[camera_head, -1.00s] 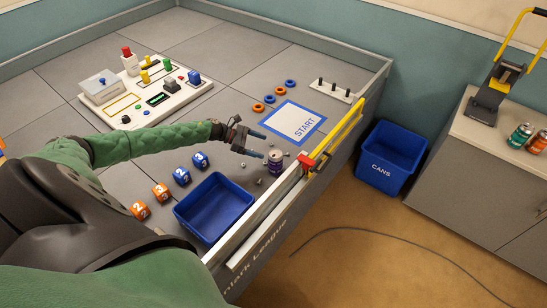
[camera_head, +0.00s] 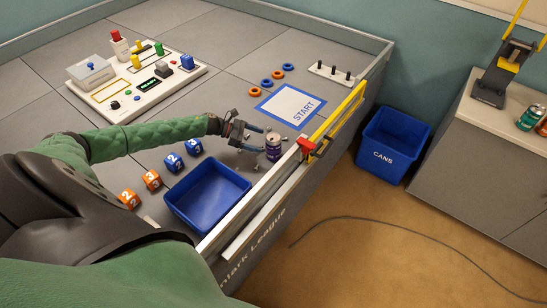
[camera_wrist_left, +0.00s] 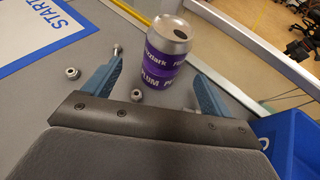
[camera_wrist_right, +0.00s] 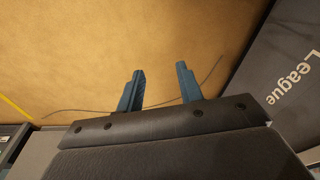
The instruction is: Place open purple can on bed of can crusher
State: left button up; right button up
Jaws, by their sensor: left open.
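The open purple can (camera_head: 273,148) stands upright on the grey field, close to its front wall. In the left wrist view the can (camera_wrist_left: 163,62) shows a dark opening in its silver top and the word PLUM. My left gripper (camera_head: 262,142) is open, its fingers on either side of the can's near part, not closed on it. The can crusher (camera_head: 497,72), black with a yellow handle, stands on the cabinet at the right; its top is cut off. My right gripper (camera_wrist_right: 158,87) is open and empty above the tan floor, and is out of the head view.
A blue bin (camera_head: 206,200) sits beside the left arm. A red and yellow gate part (camera_head: 310,147) is on the wall right of the can. Small metal nuts (camera_wrist_left: 72,73) lie around the can.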

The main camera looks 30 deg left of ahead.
aim_at(273, 152)
pick_arm(q)
notch_tip(273, 152, down, 2)
jog(key=shift+b, duration=0.55)
jog(key=shift+d, duration=0.1)
pick_arm(e)
notch_tip(273, 152, up, 6)
jog(key=s+r, duration=0.1)
pick_arm(q)
jog(key=shift+p+x, duration=0.5)
jog(key=shift+x, duration=0.7)
jog(key=p+x, duration=0.3)
jog(key=x, duration=0.1)
jog(key=shift+d, duration=0.4)
jog(key=shift+w+d+f, duration=0.1)
jog(key=shift+d+f, duration=0.05)
jog(key=shift+f, duration=0.1)
pick_arm(e)
notch_tip(273, 152, down, 16)
jog(key=s+d, duration=0.1)
jog(key=s, duration=0.1)
jog(key=shift+d+f, duration=0.2)
pick_arm(q)
jog(key=shift+c, duration=0.2)
jog(key=c, duration=1.1)
